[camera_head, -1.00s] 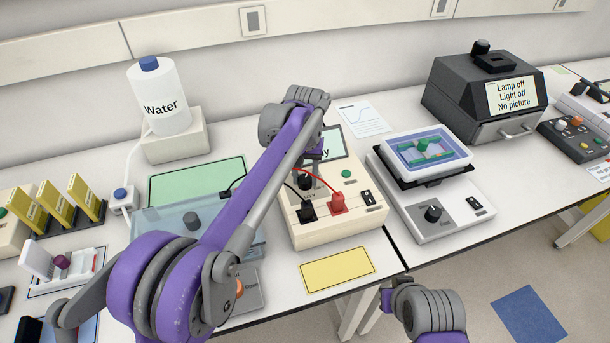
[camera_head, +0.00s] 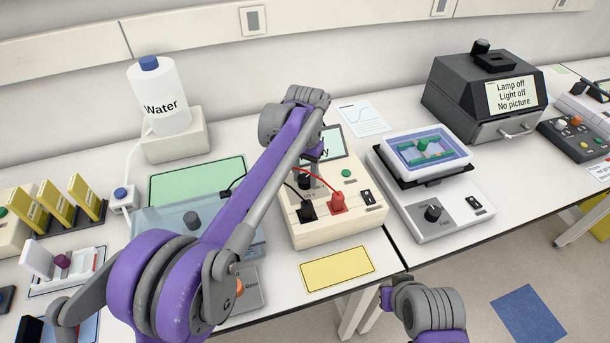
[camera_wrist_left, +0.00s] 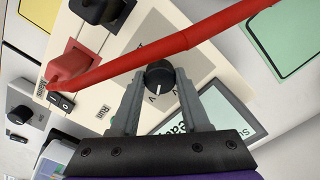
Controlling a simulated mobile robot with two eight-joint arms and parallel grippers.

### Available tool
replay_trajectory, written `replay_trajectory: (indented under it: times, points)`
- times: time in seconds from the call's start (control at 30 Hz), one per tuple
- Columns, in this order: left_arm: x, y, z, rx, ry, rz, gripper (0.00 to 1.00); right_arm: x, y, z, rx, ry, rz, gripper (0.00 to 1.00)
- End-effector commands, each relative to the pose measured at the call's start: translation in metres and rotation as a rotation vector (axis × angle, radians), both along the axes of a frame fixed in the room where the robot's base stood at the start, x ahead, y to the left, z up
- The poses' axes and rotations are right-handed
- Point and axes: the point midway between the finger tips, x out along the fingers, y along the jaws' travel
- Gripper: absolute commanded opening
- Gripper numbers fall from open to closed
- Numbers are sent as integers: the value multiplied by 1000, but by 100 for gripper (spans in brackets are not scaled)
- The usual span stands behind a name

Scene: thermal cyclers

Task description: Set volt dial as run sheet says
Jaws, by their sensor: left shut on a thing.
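The volt dial is a black round knob with a white pointer line, on the cream power supply (camera_head: 350,226). In the left wrist view the dial (camera_wrist_left: 159,76) sits between the fingertips of my left gripper (camera_wrist_left: 160,82), which is shut on it. Its pointer is toward the bottom of that view, with partly covered V marks around it. In the head view my left gripper (camera_head: 308,172) is at the supply's upper panel, largely hidden by my arm. The supply's screen (camera_head: 331,142) is partly covered. My right gripper (camera_head: 386,298) is at the bottom, its jaws unclear.
A red plug (camera_head: 338,203) and black plug (camera_head: 307,213) with leads stand in front of the dial; the red lead crosses close to my left gripper. A rocker switch (camera_head: 368,197) and green button (camera_head: 346,173) are nearby. A blank yellow card (camera_head: 337,269) lies in front.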

Motion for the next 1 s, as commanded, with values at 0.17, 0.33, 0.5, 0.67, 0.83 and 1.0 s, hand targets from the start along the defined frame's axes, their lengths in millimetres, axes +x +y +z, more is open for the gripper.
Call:
replay_trajectory:
  times: [0.17,0.33,0.5,0.67,0.83,1.0]
  points:
    - [0,0,0,1,2,1,48,0,0,0,0,0,0,0]
    - [0,0,0,0,1,1,76,0,0,0,0,0,0,0]
    - [0,0,0,0,1,2,76,0,0,0,0,0,0,0]
    - [0,0,3,0,0,2,76,0,0,0,0,0,0,0]
    - [0,0,27,0,0,1,76,1,0,3,0,-2,0,0]
    - [0,0,63,0,0,1,76,4,0,8,0,-7,0,0]
